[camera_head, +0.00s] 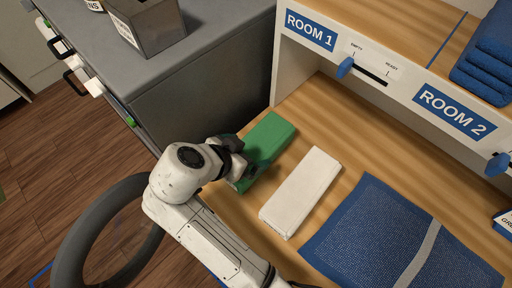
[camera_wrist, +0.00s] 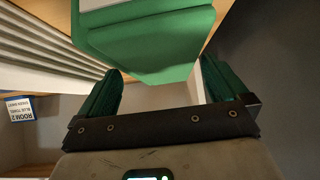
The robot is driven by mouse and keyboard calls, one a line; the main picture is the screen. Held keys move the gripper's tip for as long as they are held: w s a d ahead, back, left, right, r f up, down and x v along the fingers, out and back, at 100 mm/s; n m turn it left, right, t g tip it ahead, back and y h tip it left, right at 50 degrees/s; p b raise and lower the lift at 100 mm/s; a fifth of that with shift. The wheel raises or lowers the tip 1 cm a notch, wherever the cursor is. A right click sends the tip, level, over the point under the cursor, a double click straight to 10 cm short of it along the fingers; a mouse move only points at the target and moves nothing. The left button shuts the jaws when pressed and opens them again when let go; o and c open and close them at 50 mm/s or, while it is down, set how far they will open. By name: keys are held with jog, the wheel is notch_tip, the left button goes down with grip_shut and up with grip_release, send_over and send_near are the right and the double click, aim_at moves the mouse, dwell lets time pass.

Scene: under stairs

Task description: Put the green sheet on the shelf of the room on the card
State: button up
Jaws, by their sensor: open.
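The green sheet (camera_head: 268,138) is a folded block lying on the wooden counter, left of a white folded sheet (camera_head: 303,188). My gripper (camera_head: 236,168) is open at its near left end, partly covering it. In the wrist view the green sheet (camera_wrist: 150,50) lies ahead of and partly between the open fingertips (camera_wrist: 163,75); I cannot tell whether they touch it. The card (camera_wrist: 18,108) reads "ROOM 2" in the wrist view, with small lines that seem to name a blue towel and green sheet. A blue card edge (camera_head: 503,222) shows at the head view's right.
Shelf openings labelled ROOM 1 (camera_head: 311,30) and ROOM 2 (camera_head: 455,109) stand behind the counter, each with a blue slider. Blue towels (camera_head: 490,55) are stacked on top. A blue cloth with a grey stripe (camera_head: 370,230) lies at front right. A grey cabinet (camera_head: 205,75) stands left.

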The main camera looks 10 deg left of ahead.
aim_at(254, 148)
jog(key=p+x, duration=0.1)
jog(key=x, duration=0.3)
jog(key=shift+w+d, duration=0.3)
jog(key=shift+w, duration=0.05)
jog(key=shift+w+d+f, duration=0.1)
jog(key=shift+w+f, duration=0.1)
jog(key=shift+f, duration=0.15)
jog(key=shift+r, duration=0.1)
jog(key=c, duration=1)
jog(key=shift+r, duration=0.15)
